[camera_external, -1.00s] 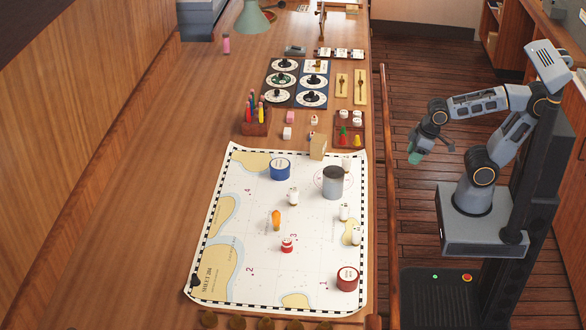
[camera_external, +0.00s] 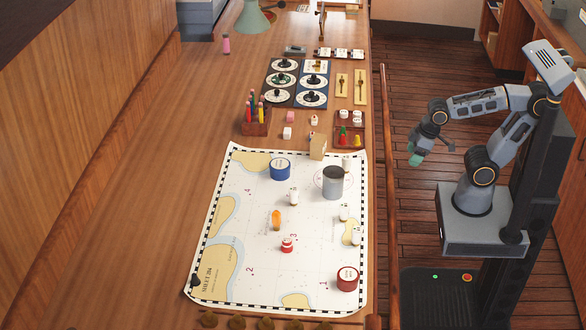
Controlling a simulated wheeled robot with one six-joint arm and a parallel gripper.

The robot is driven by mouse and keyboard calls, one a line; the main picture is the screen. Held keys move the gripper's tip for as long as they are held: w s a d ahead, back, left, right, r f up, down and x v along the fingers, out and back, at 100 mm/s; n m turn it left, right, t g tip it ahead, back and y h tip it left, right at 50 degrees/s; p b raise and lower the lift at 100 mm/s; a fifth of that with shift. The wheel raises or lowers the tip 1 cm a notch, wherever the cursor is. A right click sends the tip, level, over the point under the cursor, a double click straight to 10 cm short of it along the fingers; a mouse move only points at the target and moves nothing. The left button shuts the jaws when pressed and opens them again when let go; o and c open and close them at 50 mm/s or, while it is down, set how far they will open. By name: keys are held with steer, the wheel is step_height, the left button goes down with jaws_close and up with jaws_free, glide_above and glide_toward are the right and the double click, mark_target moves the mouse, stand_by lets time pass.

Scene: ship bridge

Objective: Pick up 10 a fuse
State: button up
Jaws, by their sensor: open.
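Several small whitish cylinders that look like fuses stand on the chart: one near its middle (camera_external: 293,196), one at the right (camera_external: 344,211), one below that by the edge (camera_external: 356,236), and one at the top right (camera_external: 346,164). Their markings are too small to read, so I cannot tell which is 10 A. My gripper (camera_external: 416,156) is open and points down over the floor, right of the table rail. It is apart from the table and from all the cylinders.
The chart (camera_external: 262,225) also bears a grey mug (camera_external: 333,183), a blue tape roll (camera_external: 280,169), a red tape roll (camera_external: 347,279), an orange item (camera_external: 276,220) and a small red-and-white item (camera_external: 287,245). A wooden rail (camera_external: 387,215) runs between my base and the table.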

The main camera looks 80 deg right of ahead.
steer(key=w+a+f+n+h+b, duration=0.1)
steer(key=w+a+f+n+h, duration=0.2)
steer(key=n, duration=0.5)
steer(key=w+a+f+n+h+b, duration=0.1)
steer(key=w+a+n+h, duration=0.1)
steer(key=w+n+h, duration=0.4)
steer(key=w+a+n+t, duration=0.1)
steer(key=a+n+t, duration=0.3)
steer(key=a, duration=0.3)
steer(key=w+a+n+t+b, duration=0.1)
steer(key=a+n+t, duration=0.3)
steer(key=a+n, duration=0.2)
steer(key=w+a+f+n+t, duration=0.1)
steer(key=a+n+t, duration=0.3)
steer(key=a+n, duration=0.2)
steer(key=shift+a+b, duration=0.35)
steer(key=shift+a, duration=1)
steer(key=p, duration=0.2)
glide_above(339, 218)
steer(key=shift+d+y, duration=0.1)
steer(key=shift+y, duration=0.2)
steer(key=shift+c, duration=0.3)
steer(key=c, duration=1)
